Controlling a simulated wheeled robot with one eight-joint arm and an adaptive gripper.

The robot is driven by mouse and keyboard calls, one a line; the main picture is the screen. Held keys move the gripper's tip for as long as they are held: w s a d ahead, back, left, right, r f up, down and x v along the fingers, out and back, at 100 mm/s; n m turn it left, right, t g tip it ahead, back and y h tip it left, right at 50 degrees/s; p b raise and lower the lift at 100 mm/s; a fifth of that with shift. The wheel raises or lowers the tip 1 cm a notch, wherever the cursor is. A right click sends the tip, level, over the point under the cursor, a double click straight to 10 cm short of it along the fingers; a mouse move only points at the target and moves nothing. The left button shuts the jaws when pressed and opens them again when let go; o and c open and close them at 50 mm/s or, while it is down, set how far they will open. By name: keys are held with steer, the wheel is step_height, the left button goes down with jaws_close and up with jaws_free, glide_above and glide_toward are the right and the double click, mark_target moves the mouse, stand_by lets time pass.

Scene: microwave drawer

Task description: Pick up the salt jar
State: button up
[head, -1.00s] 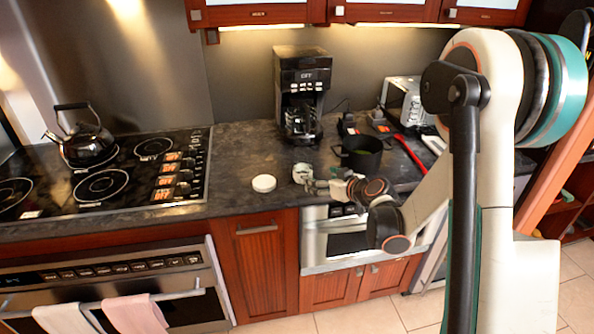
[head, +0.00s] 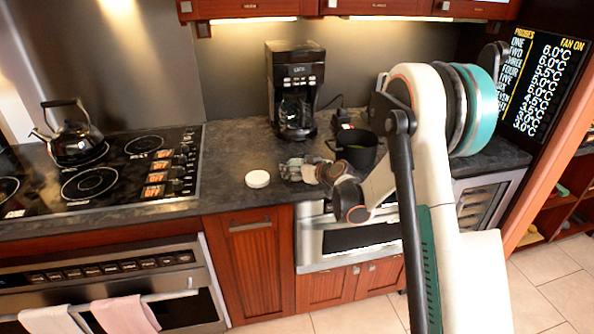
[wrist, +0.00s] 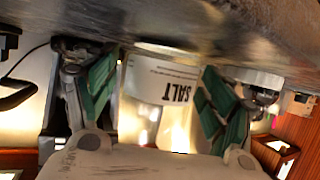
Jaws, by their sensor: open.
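The salt jar (wrist: 172,92) stands between the two green-padded fingers of my gripper (wrist: 160,88) in the wrist view. It is white with dark "SALT" lettering that appears upside down there. The fingers are open, one on each side, and a gap shows between each pad and the jar. In the head view my gripper (head: 297,170) is low over the counter's front part, and I cannot clearly make out the jar there.
A kettle (head: 73,133) sits on the stove (head: 115,170). Bare counter (head: 235,150) lies between stove and coffee maker.

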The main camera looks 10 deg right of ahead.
steer(key=shift+w+a+f, duration=0.15)
steer(key=shift+w, duration=0.15)
steer(key=c, duration=1.2)
